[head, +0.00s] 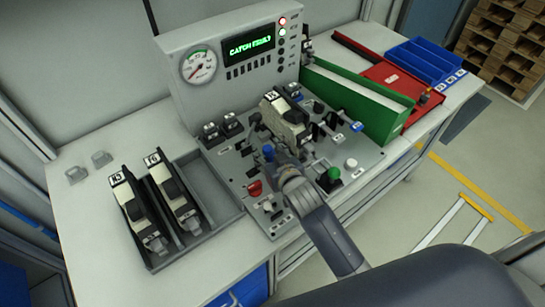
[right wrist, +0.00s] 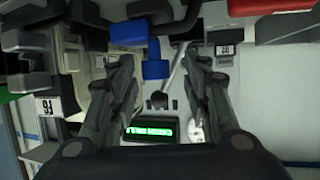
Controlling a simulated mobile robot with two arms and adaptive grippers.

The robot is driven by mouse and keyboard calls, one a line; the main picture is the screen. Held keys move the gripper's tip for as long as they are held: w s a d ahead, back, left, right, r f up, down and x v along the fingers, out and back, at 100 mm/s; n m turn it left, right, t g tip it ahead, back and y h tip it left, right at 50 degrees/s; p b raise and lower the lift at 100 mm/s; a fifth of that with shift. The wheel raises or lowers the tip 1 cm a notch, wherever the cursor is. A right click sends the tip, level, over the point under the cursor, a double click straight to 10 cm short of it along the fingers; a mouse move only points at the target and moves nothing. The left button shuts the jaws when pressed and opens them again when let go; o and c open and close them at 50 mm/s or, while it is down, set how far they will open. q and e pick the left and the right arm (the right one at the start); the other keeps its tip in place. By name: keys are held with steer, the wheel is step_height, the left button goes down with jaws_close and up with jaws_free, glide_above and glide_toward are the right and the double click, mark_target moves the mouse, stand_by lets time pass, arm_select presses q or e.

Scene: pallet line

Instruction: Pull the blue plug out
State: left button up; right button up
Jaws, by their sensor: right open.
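The blue plug (head: 268,152) stands on the grey control panel (head: 238,172), just beyond the tips of my right gripper (head: 279,168). In the right wrist view, my right gripper (right wrist: 158,62) is open, with a finger on each side of a blue piece (right wrist: 155,70) that looks like the plug. A second blue block (right wrist: 128,32) shows beside it. The fingers appear apart from the blue piece, and nothing is held. The plug's lower end and socket are hidden. My left gripper is not in view.
A red knob (head: 254,188) and a green button (head: 333,174) flank the gripper on the panel. A black-and-cream unit (head: 285,118) stands behind it. A grey tray (head: 228,212) with two similar units is at left.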

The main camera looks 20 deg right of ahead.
steer(key=a+v, duration=0.1)
steer(key=v, duration=1)
steer(key=shift+s+d, duration=0.4)
steer(key=s+d+f+g, duration=0.1)
steer(key=s, duration=0.1)
steer(key=s+d+f+g, duration=0.1)
steer(key=s+f+g, duration=0.1)
steer(key=s, duration=0.1)
steer(key=s+d+f+g, duration=0.1)
steer(key=s+f, duration=0.1)
steer(key=shift+s+d+g+h, duration=0.2)
steer(key=shift+g+h, duration=0.1)
steer(key=shift+h, duration=0.1)
steer(key=s+d+f+n+g, duration=0.1)
steer(key=s+g, duration=0.2)
steer(key=s, duration=0.3)
steer(key=s+d+f+g, duration=0.1)
steer(key=s+f+g, duration=0.1)
steer(key=s, duration=0.3)
step_height(320, 180, down, 28)
steer(key=s+g+b, duration=0.2)
steer(key=s+d+f+b, duration=0.1)
steer(key=s+d+f, duration=0.1)
steer(key=s+f, duration=1.5)
steer(key=shift+d+g, duration=0.3)
steer(key=shift+g, duration=0.1)
steer(key=shift+s+f, duration=0.1)
